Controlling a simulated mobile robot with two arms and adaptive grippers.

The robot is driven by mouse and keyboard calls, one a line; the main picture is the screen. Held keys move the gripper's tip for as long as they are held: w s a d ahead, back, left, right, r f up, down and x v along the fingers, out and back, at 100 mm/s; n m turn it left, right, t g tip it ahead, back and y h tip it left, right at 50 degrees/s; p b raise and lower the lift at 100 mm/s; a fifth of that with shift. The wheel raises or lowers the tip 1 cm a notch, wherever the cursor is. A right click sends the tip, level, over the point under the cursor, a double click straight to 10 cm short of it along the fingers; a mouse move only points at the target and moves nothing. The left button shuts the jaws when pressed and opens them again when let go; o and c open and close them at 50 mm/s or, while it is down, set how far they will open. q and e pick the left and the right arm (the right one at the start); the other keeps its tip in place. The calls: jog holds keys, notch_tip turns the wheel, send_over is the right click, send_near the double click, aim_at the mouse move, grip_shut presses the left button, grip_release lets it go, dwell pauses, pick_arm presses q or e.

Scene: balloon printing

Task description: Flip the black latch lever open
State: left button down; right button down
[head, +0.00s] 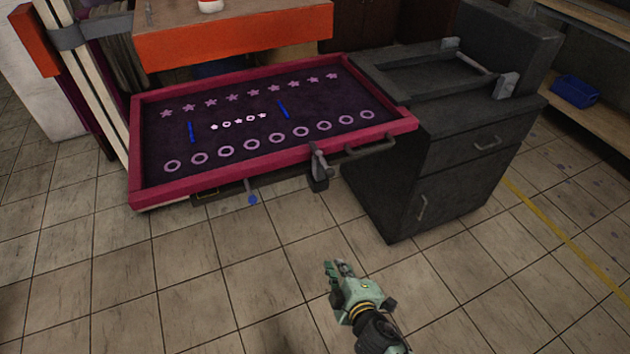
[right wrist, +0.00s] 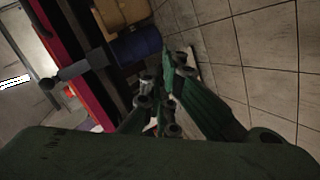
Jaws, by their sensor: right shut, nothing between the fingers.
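The black latch lever (head: 319,172) is a dark block hanging from a grey clamp on the front rail of the pink-framed screen (head: 270,189). It hangs down below the rail, near the right front corner. My right gripper (head: 339,269) is green, shut and empty. In the head view it shows below the latch and apart from it. In the right wrist view the fingers of my right gripper (right wrist: 163,105) show close together. A grey rod with a round end (right wrist: 72,72) lies there beside the red rail; I cannot tell if it is the latch. My left gripper is not in view.
A dark cabinet (head: 440,160) stands right of the screen. A grey bar handle (head: 370,146) sticks out from the rail right of the latch. A thin lever with a blue knob (head: 252,199) hangs left of it. The tiled floor (head: 190,285) in front is clear.

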jog(key=a+r+n+t+y, duration=0.1)
jog(key=a+r+n+t, duration=0.1)
jog(key=r, duration=0.7)
jog(key=w+a+r+n+t+y, duration=0.1)
jog(key=a+r, duration=0.3)
jog(key=r, duration=0.6)
jog(key=shift+w+a+r+n+t+y, duration=0.15)
jog(key=shift+w+n+t+y, duration=0.15)
jog(key=shift+n+t, duration=0.15)
jog(key=w+f+p, duration=0.1)
jog(key=w, duration=1)
jog(key=shift+w+a+f, duration=0.15)
jog(key=shift+w+a, duration=0.05)
jog(key=shift+w, duration=0.1)
jog(key=shift+d, duration=0.2)
jog(key=shift+d+n+g+y, duration=0.4)
jog(key=shift+n+y, duration=0.15)
jog(key=shift+y, duration=0.15)
